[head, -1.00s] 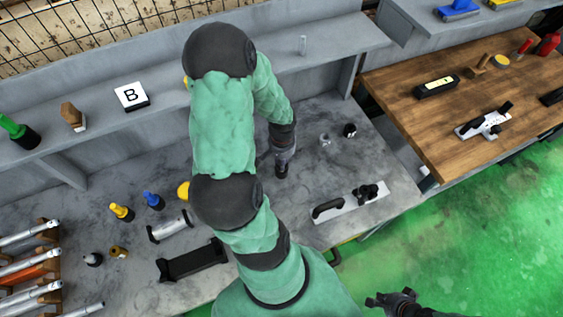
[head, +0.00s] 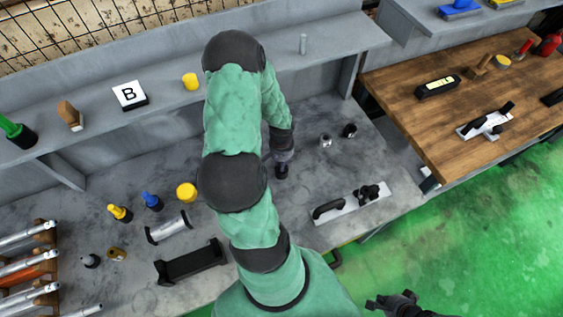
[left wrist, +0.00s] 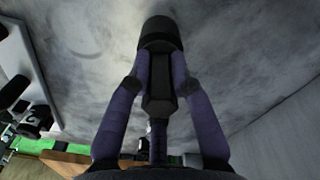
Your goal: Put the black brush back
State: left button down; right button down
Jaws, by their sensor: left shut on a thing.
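My left gripper (head: 284,157) is over the grey bench, behind the long white plate with black handles. In the left wrist view its two fingers (left wrist: 158,85) are closed on both sides of the black brush (left wrist: 160,36), which has a dark shaft and a wider round black end pointing away from the wrist. In the head view only the dark lower end of the brush (head: 281,172) shows below the fingers. I cannot tell whether it touches the bench. My right gripper (head: 392,302) is at the bottom edge over the green floor; its jaw opening is unclear.
The grey bench (head: 330,110) has small metal and black pieces right of my left gripper. The white plate (head: 350,203) lies in front. Yellow and blue pieces stand left. The raised shelf (head: 225,72) holds a green-handled brush, a brown one, a B block (head: 129,95) and a yellow cylinder.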

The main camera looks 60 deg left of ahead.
pick_arm(q)
jog(key=shift+f+b, duration=0.35)
jog(key=shift+f, duration=0.2)
jog(key=c, duration=1.1)
grip_release()
jog(key=shift+r, duration=0.15)
jog(key=shift+r+p, duration=0.55)
notch_tip(320, 180, up, 12)
jog(key=shift+f+p, duration=0.15)
jog(key=shift+p, duration=1.05)
